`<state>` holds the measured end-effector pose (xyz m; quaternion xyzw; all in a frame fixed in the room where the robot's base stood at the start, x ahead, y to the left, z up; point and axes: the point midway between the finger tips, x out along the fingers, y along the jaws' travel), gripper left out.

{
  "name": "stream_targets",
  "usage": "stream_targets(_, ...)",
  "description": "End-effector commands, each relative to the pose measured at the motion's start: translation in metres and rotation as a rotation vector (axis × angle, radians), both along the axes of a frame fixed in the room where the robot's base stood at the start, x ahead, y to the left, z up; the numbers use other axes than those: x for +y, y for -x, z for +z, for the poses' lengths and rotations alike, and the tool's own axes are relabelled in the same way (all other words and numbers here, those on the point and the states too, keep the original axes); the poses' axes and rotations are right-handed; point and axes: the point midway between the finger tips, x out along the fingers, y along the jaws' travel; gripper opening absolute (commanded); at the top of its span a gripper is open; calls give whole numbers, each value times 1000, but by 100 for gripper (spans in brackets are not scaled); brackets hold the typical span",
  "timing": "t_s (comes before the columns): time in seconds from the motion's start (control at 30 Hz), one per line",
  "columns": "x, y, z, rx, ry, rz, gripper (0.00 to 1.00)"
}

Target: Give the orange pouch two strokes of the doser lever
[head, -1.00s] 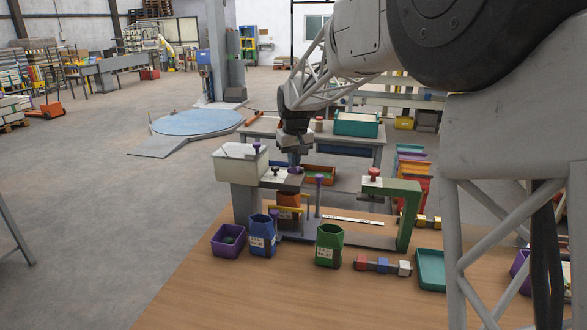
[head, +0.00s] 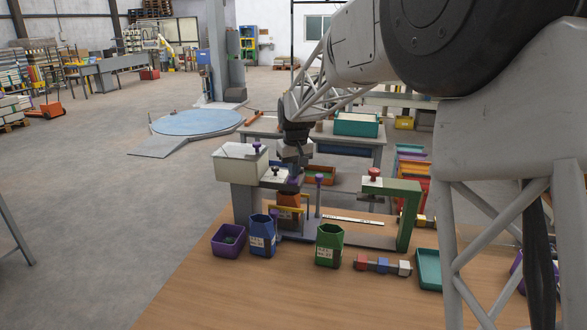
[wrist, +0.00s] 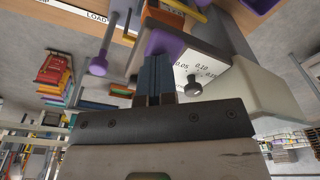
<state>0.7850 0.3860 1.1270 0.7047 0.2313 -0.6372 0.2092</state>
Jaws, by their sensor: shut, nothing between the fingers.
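The orange pouch (head: 289,199) stands under the doser (head: 241,165), a pale hopper on a grey stand, partly hidden by a yellow bar. My gripper (head: 294,171) is over the doser's front arm, just above the pouch. In the wrist view my fingers (wrist: 153,82) are shut with nothing between them, beside a purple part (wrist: 165,43) that may be the doser lever; I cannot tell whether they touch it. A white dial plate (wrist: 200,68) with numbers and a dark knob is right of the fingers. The pouch's contents are hidden.
A purple-topped post (head: 319,180) stands right of the pouch, and a green frame with a red knob (head: 374,173) farther right.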

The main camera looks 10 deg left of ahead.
Motion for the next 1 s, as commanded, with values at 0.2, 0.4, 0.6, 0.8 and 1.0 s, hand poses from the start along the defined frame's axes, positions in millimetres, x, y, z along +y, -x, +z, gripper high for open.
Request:
stream_targets(0.2,-9,12,4,2,1,0,0)
stream_targets(0.4,-17,23,9,1,1,0,0)
stream_targets(0.6,-17,24,9,1,1,0,0)
stream_targets(0.8,-17,24,11,1,1,0,0)
stream_targets(1.0,-18,25,22,0,0,0,0)
